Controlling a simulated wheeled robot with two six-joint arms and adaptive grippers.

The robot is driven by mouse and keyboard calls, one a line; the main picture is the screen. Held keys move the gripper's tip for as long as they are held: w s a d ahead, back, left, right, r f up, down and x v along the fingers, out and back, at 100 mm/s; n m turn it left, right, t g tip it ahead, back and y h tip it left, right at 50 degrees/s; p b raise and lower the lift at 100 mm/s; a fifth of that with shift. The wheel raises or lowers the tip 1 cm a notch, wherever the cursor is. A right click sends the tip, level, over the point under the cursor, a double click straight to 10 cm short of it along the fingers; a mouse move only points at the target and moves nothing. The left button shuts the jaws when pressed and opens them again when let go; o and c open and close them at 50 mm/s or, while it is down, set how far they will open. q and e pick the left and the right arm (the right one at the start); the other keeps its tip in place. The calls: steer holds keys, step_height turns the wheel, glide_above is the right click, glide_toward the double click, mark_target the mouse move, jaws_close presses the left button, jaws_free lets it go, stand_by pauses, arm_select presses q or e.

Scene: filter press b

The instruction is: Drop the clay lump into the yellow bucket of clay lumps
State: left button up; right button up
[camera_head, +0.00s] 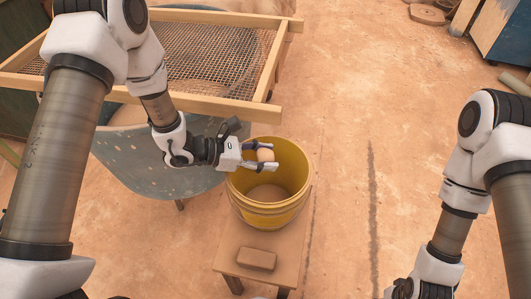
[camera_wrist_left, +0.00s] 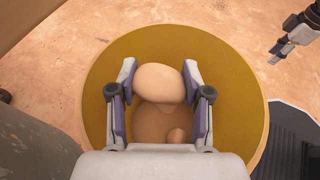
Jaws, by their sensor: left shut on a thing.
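The clay lump (camera_head: 265,154) is tan and rounded. My left gripper (camera_head: 261,157) is shut on it and holds it over the mouth of the yellow bucket (camera_head: 268,216). In the left wrist view the lump (camera_wrist_left: 158,83) sits between the two fingers, with the yellow bucket wall (camera_wrist_left: 108,60) around it. Tan clay (camera_wrist_left: 150,122) and a small round lump (camera_wrist_left: 176,136) show below it inside the bucket, partly hidden by the held lump. My right gripper (camera_wrist_left: 280,50) shows small at the upper right of the wrist view, apart from the bucket; its jaws are unclear.
The bucket stands on a small wooden stool (camera_head: 226,258) with a tan block (camera_head: 257,259) in front of it. A grey tub (camera_head: 125,165) under a wood-framed mesh screen (camera_head: 215,45) stands at left. The floor (camera_head: 350,120) to the right is open.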

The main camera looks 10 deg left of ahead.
arm_select(q)
steer(key=o, duration=1.3)
steer(key=shift+c, duration=0.2)
steer(key=v, duration=1.2)
